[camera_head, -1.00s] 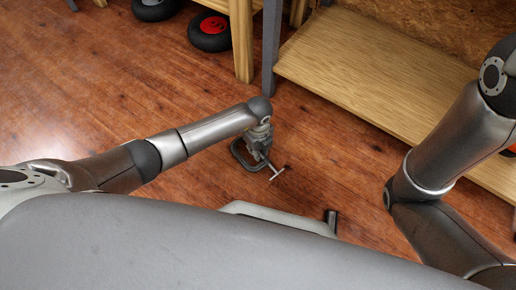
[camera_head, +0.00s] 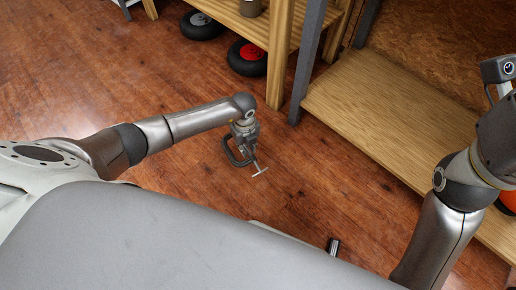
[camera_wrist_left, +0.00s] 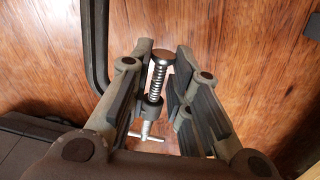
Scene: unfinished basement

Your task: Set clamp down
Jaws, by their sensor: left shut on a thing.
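The clamp is a dark C-shaped metal frame (camera_head: 229,154) with a silver screw and T-bar (camera_head: 260,171). My left gripper (camera_head: 243,142) is shut on the clamp and points down over the wooden floor. In the left wrist view the clamp's threaded screw (camera_wrist_left: 156,85) shows between the fingers of my left gripper (camera_wrist_left: 165,52), and its dark frame (camera_wrist_left: 94,45) curves to the left. The exact contact of the fingers is hard to see. I cannot tell how high the clamp is above the floor. My right arm shows at the right edge, but its gripper is not visible.
A low wooden shelf (camera_head: 390,105) with grey metal posts (camera_head: 312,60) stands beyond the clamp to the right. The floor (camera_head: 190,190) around the clamp is clear.

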